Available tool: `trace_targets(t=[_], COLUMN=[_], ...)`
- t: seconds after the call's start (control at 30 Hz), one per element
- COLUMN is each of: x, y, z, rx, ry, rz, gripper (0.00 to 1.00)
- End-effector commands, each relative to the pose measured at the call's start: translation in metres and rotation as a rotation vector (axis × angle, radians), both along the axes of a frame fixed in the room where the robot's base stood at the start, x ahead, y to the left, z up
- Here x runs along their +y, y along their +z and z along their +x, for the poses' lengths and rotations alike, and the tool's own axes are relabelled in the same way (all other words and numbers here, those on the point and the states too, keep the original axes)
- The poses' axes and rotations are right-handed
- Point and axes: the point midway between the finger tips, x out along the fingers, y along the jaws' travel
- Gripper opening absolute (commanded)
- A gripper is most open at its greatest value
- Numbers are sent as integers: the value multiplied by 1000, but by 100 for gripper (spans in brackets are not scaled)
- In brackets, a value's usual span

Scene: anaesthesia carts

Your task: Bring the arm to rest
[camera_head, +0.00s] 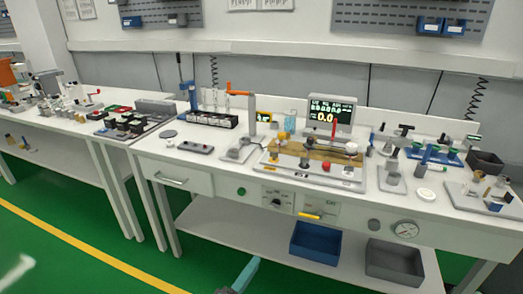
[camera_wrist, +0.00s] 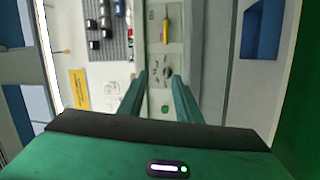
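My gripper (camera_wrist: 158,76) shows in the wrist view with its two green fingers spread apart and nothing between them. Beyond the fingers is the front panel of the workbench (camera_wrist: 165,55), with a dark knob and a green button (camera_wrist: 165,108). The gripper appears clear of the panel, but the exact gap cannot be told. In the head view, a teal part of my arm (camera_head: 245,275) shows at the bottom edge, below the bench and in front of it. Its fingers cannot be made out there.
The white workbench (camera_head: 150,148) carries several instruments, a display (camera_head: 332,112) and a wooden block fixture. Its front has a drawer (camera_head: 172,180), knobs and a gauge (camera_head: 406,229). A blue bin (camera_head: 315,243) and a grey bin (camera_head: 393,262) stand on the lower shelf. Green floor in front is open.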

Motion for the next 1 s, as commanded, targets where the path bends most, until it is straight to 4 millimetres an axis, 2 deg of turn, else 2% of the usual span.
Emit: trace_targets(t=[0.03, 0.47, 0.73, 1.0], x=[-11, -77, -157, -239], y=[2, 31, 65, 99], z=[8, 41, 61, 59], rx=[13, 135, 283, 426], ry=[-33, -278, -539, -771], rz=[8, 118, 280, 483], gripper=[31, 31, 31, 31])
